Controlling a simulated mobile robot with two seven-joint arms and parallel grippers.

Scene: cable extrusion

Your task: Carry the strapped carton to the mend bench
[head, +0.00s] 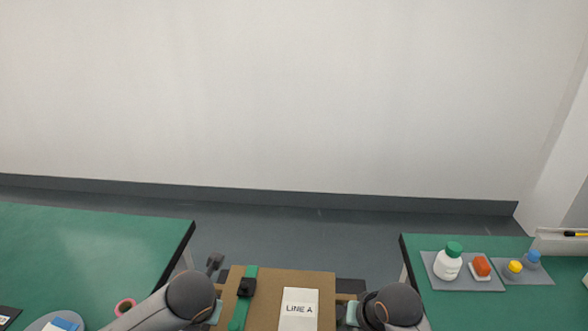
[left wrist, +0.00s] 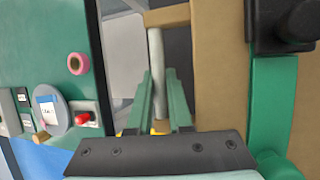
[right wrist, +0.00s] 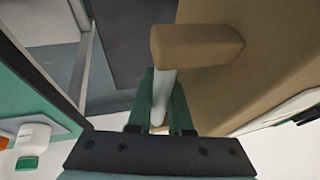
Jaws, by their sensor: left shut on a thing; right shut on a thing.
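The strapped carton (head: 265,300) is a brown box at the bottom middle of the head view. A green strap (head: 240,311) with a black buckle (head: 246,287) runs over its left part, and a white "LINE A" label lies on top. My left gripper (left wrist: 160,85) is shut on a pale bar handle (left wrist: 156,50) at the carton's left side. My right gripper (right wrist: 163,88) is shut on the matching bar handle (right wrist: 162,92) at its right side. The carton is between my arms; its underside is hidden. Which bench is the mend bench I cannot tell.
A green-topped bench (head: 90,245) stands at left, with a pink tape roll (head: 125,306) and a round grey dish. Another green bench (head: 470,305) at right holds a white bottle (head: 448,263) and small coloured items. Grey floor lies between them, before a white wall.

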